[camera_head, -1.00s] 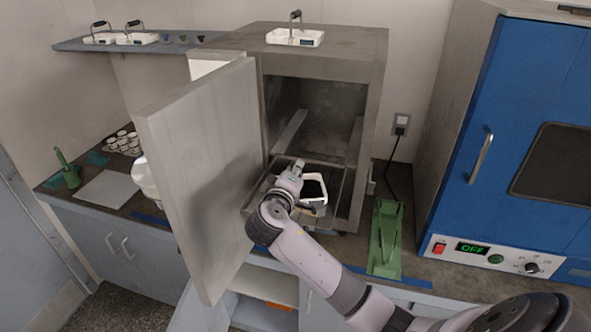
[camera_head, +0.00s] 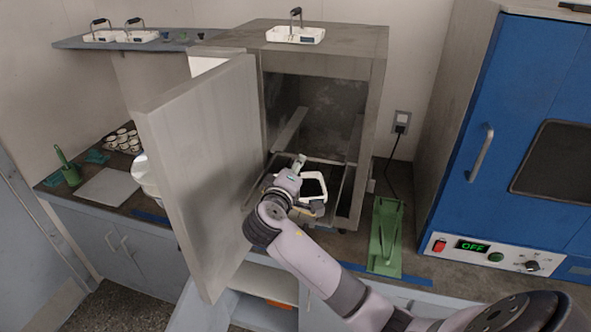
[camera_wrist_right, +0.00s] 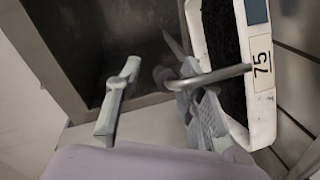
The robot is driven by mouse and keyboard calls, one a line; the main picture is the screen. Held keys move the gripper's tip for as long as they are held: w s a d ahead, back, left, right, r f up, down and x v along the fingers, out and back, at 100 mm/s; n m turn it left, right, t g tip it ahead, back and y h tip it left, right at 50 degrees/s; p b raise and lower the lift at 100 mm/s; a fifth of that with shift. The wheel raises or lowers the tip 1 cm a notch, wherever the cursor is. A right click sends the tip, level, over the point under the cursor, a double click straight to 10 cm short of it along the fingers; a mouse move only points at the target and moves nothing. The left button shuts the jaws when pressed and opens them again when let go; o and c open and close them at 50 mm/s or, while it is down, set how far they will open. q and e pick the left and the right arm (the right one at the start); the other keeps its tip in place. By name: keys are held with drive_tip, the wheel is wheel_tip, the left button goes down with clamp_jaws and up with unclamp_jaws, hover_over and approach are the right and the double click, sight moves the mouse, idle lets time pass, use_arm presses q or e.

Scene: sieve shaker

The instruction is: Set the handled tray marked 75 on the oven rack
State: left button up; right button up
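The white tray marked 75 (camera_wrist_right: 262,105) fills the right of the right wrist view, with dark contents and a metal handle (camera_wrist_right: 222,73). In the head view the tray (camera_head: 324,187) sits at the oven mouth over the oven rack (camera_head: 345,192), partly hidden by my arm. It appears to rest there, but the contact is hidden. My right gripper (camera_head: 305,184) is at the tray. In the wrist view its fingers (camera_wrist_right: 158,88) are spread apart, with the handle beside the right-hand finger and not clamped. My left gripper is not in view.
The grey oven (camera_head: 375,95) has its door (camera_head: 205,170) swung open to the left of my arm. Another handled tray (camera_head: 295,36) stands on top. A green stand (camera_head: 386,240) is right of the oven. A blue cabinet (camera_head: 500,130) stands further right.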

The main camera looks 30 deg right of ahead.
drive_tip(key=b+v, duration=0.2)
drive_tip(key=v, duration=0.9)
drive_tip(key=shift+b, duration=0.4)
